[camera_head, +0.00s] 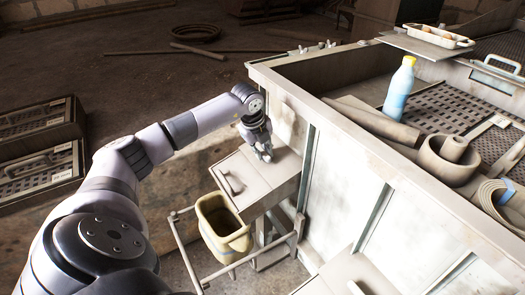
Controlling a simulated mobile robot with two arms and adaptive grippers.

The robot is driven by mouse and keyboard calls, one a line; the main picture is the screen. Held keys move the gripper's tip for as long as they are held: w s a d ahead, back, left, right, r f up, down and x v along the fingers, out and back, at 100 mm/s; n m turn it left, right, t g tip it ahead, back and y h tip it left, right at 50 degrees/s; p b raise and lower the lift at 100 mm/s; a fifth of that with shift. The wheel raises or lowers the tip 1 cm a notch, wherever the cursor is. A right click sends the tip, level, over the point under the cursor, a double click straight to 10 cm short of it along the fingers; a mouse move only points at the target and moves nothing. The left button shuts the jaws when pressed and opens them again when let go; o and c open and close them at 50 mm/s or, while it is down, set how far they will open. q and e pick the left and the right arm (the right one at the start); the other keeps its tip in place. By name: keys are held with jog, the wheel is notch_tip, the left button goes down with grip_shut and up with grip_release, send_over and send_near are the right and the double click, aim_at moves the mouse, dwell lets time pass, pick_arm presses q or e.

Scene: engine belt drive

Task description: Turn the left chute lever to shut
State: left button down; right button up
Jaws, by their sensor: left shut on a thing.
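The left chute (272,172) is a grey box-shaped spout on the side of the large pale bin. My left gripper (264,156) points down over the top of this chute, close to the bin wall. Its fingers are shut on the left chute lever, which they mostly hide, so its angle cannot be told. A dark curved handle (229,181) shows on the chute's left part. My right gripper is not in view.
A yellowish bucket (223,228) hangs in a metal frame below the chute. A second chute (343,273) shows at the bottom. Slotted crates (38,165) stand at left.

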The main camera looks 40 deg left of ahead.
pick_arm(q)
jog(key=shift+r, duration=0.1)
jog(key=c, duration=1.5)
grip_release()
jog(key=v, duration=1.2)
